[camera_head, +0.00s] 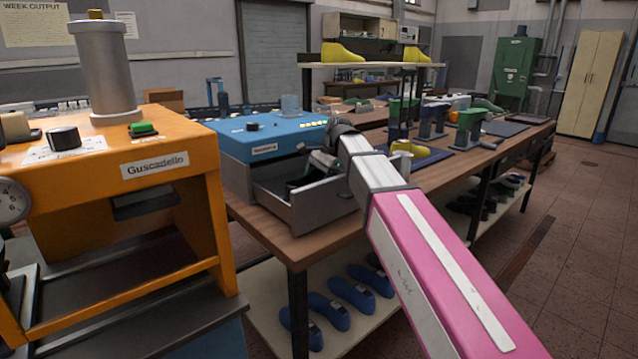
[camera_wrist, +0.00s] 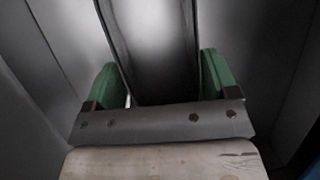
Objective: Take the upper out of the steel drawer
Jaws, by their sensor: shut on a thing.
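The steel drawer (camera_head: 315,208) is pulled out from under a blue-topped unit on the bench; its grey walls also fill the wrist view (camera_wrist: 272,45). My gripper (camera_head: 322,162) reaches down into the drawer from the right. In the wrist view its green fingers (camera_wrist: 160,82) stand on both sides of a dark, smooth thing, which I take to be the upper (camera_wrist: 155,45), and are shut on it. The upper still looks to be within the drawer walls. In the head view the drawer front and my gripper hide most of it.
The blue-topped unit (camera_head: 262,136) stands behind the drawer. An orange machine (camera_head: 165,165) stands close at left. Yellow shoe forms (camera_head: 342,53) sit on a raised shelf, and another (camera_head: 408,148) is on the bench at right. Blue lasts (camera_head: 350,293) lie on the lower shelf. The floor at right is clear.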

